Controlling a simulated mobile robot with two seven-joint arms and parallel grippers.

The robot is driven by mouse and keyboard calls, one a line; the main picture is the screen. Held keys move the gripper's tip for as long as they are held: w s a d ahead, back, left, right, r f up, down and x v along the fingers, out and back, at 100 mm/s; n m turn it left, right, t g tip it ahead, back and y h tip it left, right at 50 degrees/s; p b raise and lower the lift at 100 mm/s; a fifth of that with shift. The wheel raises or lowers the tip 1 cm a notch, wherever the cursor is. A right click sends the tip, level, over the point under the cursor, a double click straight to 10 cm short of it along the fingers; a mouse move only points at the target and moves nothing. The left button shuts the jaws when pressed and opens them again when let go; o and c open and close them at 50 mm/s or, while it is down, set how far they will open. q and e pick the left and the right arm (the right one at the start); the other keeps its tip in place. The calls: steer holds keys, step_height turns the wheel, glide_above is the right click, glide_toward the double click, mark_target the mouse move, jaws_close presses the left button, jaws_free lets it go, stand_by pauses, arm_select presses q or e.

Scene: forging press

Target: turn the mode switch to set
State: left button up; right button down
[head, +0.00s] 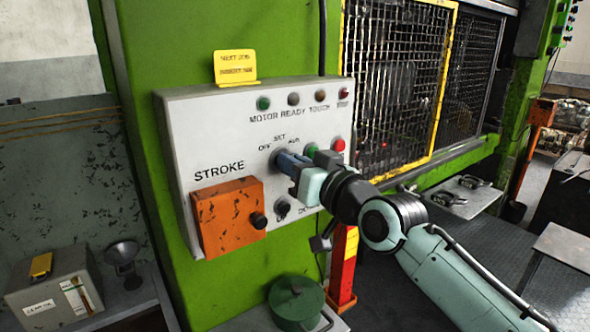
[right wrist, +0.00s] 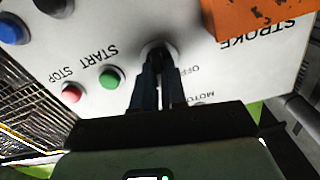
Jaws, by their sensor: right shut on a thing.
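The mode switch (head: 277,157) is a dark round selector on the white control panel (head: 215,135), with OFF, SET and RUN lettered around it. My right gripper (head: 290,163) is at the panel with its fingers closed on the switch knob. In the right wrist view, the two dark fingers (right wrist: 159,75) reach the mode switch (right wrist: 160,46) from below in the picture. The fingers hide most of the knob, so I cannot tell which position it points to. My left gripper is not in either view.
Right of the switch are a green start button (head: 311,150) and a red stop button (head: 339,145). An orange STROKE box (head: 228,215) projects from the panel at lower left. Another dark selector (head: 282,207) sits below my gripper. A mesh guard (head: 395,80) stands behind.

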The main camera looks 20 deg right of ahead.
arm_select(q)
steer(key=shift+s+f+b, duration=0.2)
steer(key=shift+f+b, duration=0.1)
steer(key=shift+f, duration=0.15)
arm_select(e)
steer(key=shift+n, duration=1)
steer(key=c, duration=1.2)
jaws_free()
steer(key=shift+s, duration=0.15)
arm_select(q)
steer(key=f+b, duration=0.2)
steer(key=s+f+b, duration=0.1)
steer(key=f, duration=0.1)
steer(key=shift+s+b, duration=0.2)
steer(key=shift+b, duration=0.15)
arm_select(e)
steer(key=v, duration=1.3)
steer(key=shift+s, duration=0.1)
